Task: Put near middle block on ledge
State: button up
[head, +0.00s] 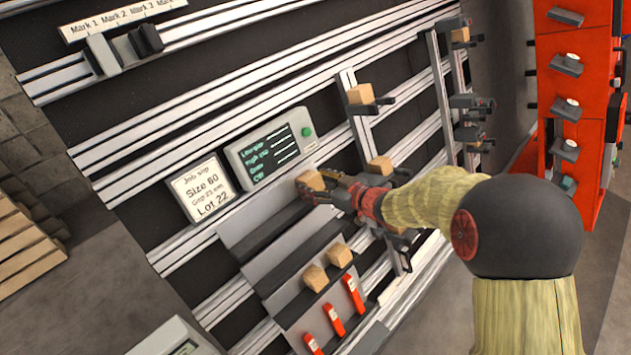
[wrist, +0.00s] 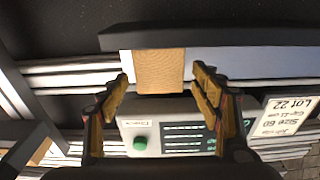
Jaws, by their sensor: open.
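A wooden block (head: 311,180) is at the right end of the upper grey ledge (head: 262,225), below the display box. My gripper (head: 322,188) is right beside it. In the wrist view the block (wrist: 160,70) meets the ledge's dark strip (wrist: 200,37) and lies between and just beyond my gripper's open fingers (wrist: 160,84). A small gap shows on each side of it. Two more blocks, one at left (head: 315,278) and one at right (head: 339,256), sit on a lower ledge. Further blocks sit on upright-rail holders, one high (head: 360,94) and one partly behind my arm (head: 380,165).
A display box (head: 271,147) and a job slip (head: 203,187) are close beside the upper ledge. Several red tags (head: 355,297) hang below the lower blocks. A Mark scale (head: 118,17) is at upper left. A red rack (head: 573,100) stands at right.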

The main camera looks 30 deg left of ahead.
jog(key=shift+d, duration=0.1)
jog(key=v, duration=1.1)
jog(key=shift+d, duration=0.4)
jog(key=shift+s, duration=0.15)
